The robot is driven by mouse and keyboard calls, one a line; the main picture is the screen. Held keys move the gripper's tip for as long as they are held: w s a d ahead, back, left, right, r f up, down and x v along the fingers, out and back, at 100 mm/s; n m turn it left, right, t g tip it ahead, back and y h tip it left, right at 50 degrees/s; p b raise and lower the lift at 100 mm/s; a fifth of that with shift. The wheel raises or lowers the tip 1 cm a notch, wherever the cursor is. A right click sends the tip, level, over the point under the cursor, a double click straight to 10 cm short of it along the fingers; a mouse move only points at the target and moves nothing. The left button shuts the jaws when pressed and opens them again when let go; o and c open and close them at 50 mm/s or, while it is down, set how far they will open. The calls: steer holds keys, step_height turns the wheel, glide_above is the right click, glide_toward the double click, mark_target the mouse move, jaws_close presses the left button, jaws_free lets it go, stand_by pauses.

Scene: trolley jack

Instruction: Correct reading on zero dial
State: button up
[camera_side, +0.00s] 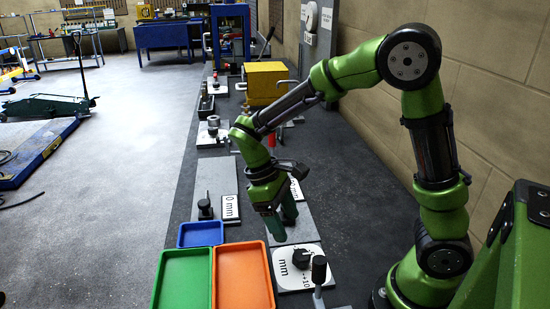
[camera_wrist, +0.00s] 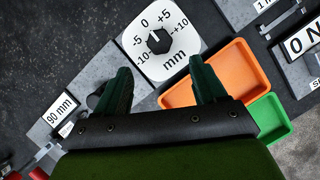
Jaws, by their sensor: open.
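The zero dial is a white square plate (camera_side: 285,278) with a black knob (camera_side: 301,259), near the front in the side view. In the wrist view the dial plate (camera_wrist: 185,42) carries a scale from -10 to +10 mm around the black knob (camera_wrist: 159,41). A small white mark on the knob appears to face about the 0, but it is too small to read exactly. My gripper (camera_side: 285,226) is open and empty, pointing down, behind and above the dial in the side view. In the wrist view its green fingers (camera_wrist: 160,75) are apart, short of the knob.
A black-handled lever (camera_side: 319,270) stands beside the dial. Orange (camera_side: 244,275), green (camera_side: 183,280) and blue (camera_side: 201,234) trays lie to the left. A grey plate with a "0 mm" sign (camera_side: 230,207) is beyond them. A "90 mm" sign (camera_wrist: 61,113) shows in the wrist view.

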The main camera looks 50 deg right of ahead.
mark_target(300, 254)
steer(key=x, duration=0.9)
steer(key=c, duration=1.1)
steer(key=shift+o, duration=0.2)
